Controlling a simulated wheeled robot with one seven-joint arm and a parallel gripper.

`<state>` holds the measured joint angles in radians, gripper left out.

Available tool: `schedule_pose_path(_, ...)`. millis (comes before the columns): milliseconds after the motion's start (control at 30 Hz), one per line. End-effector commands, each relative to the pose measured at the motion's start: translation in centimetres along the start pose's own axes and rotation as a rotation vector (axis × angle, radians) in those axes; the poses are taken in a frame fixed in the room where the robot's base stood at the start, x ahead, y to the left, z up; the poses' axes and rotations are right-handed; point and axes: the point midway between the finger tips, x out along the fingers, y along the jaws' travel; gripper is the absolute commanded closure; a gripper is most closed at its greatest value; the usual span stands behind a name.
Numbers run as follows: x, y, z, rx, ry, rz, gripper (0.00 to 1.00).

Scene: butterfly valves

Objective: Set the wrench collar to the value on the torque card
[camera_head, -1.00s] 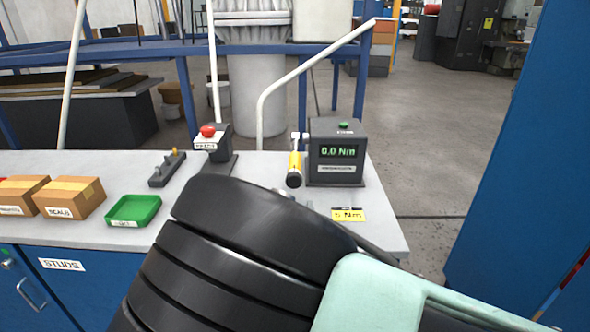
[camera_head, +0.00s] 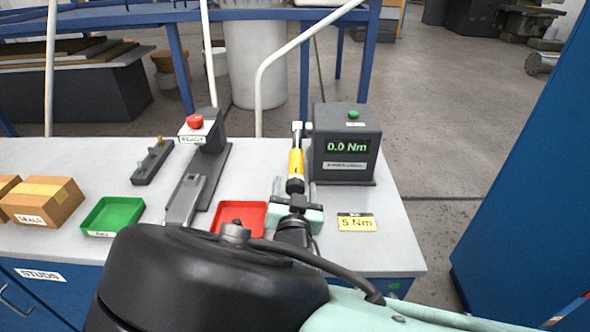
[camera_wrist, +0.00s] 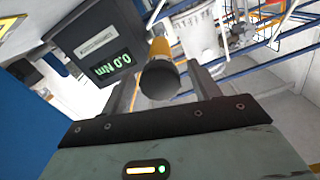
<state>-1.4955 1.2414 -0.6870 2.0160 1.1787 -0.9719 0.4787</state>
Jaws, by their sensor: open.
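The torque wrench (camera_head: 296,163) has a yellow section and a black end, and lies against the left side of the torque tester. The tester (camera_head: 346,145) is a dark box reading 0.0 Nm. The yellow torque card (camera_head: 357,223) on the bench reads 5 Nm. My gripper (camera_head: 297,192) is at the near end of the wrench. In the wrist view the wrench's black end (camera_wrist: 160,80) shows between the two fingers of my open gripper (camera_wrist: 160,88), with gaps on both sides. The collar's scale cannot be read.
A red tray (camera_head: 240,214) lies left of my gripper, and a green tray (camera_head: 113,216) further left. A stand with a red button (camera_head: 195,122) rises behind. A cardboard box (camera_head: 43,201) is at far left. Bench space right of the card is clear.

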Motion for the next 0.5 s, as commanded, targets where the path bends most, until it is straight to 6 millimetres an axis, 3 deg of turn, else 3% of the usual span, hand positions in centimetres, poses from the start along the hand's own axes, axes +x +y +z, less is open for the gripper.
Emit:
schedule_pose_path(200,-0.01,0.01,0.01,-0.001,0.0,0.0,0.42)
schedule_pose_path(367,0.0,0.01,0.01,-0.001,0.0,0.0,0.84)
schedule_pose_path(500,0.01,0.01,0.02,0.001,0.0,0.0,0.83)
